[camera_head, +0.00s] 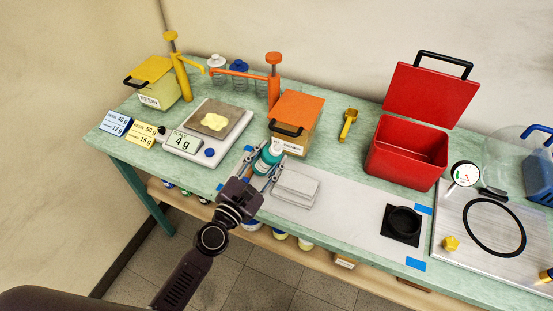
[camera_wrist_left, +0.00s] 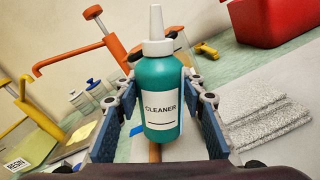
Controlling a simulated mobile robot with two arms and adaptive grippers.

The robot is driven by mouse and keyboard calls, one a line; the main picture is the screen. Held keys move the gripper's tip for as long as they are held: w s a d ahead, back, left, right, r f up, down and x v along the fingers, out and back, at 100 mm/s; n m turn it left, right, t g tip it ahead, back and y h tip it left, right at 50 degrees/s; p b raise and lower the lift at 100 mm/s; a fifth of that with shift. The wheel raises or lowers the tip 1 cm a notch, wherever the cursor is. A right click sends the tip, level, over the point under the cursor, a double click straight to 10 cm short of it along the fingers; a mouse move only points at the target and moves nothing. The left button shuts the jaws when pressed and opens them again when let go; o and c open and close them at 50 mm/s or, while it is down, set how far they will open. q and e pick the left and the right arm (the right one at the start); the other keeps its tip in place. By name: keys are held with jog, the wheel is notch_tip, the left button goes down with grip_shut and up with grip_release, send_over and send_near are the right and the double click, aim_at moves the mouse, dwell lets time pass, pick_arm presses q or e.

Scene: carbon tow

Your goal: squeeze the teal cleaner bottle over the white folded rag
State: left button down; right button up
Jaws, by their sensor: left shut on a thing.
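The teal cleaner bottle (camera_head: 268,158) has a white nozzle cap and stands between the fingers of my left gripper (camera_head: 262,170), which is shut on it. In the left wrist view the bottle (camera_wrist_left: 160,95) looks upright, its CLEANER label facing the camera, between the blue finger pads of the gripper (camera_wrist_left: 165,125). The white folded rag (camera_head: 296,187) lies on the pale mat just right of the bottle. The rag (camera_wrist_left: 262,112) also shows at the right in the left wrist view, apart from the bottle. My right gripper is not in view.
A scale (camera_head: 208,128) reading 4 g stands to the left. An orange-lidded box (camera_head: 296,118) is behind the bottle. An open red box (camera_head: 408,150), a black square piece (camera_head: 402,225) and a metal plate (camera_head: 470,255) are to the right.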

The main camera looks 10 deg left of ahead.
pick_arm(q)
jog(key=a+m, duration=0.1)
jog(key=m, duration=0.1)
jog(key=w+a+m, duration=0.1)
jog(key=m, duration=0.1)
jog(key=a+m+b, duration=0.1)
jog(key=a+m, duration=0.1)
jog(key=m, duration=0.1)
jog(key=shift+w+a+f, duration=0.1)
jog(key=shift+w+f, duration=0.2)
jog(key=shift+f, duration=0.1)
jog(key=f+m, duration=0.1)
jog(key=m, duration=0.1)
jog(key=f+m+b, duration=0.2)
jog(key=m, duration=0.1)
jog(key=shift+w+a+m, duration=0.15)
jog(key=shift+a+m, duration=0.15)
jog(key=shift+a, duration=0.1)
jog(key=c, duration=1.9)
grip_release()
jog(key=shift+r+m, duration=0.15)
jog(key=shift+m, duration=0.15)
jog(key=c, duration=0.7)
grip_shut()
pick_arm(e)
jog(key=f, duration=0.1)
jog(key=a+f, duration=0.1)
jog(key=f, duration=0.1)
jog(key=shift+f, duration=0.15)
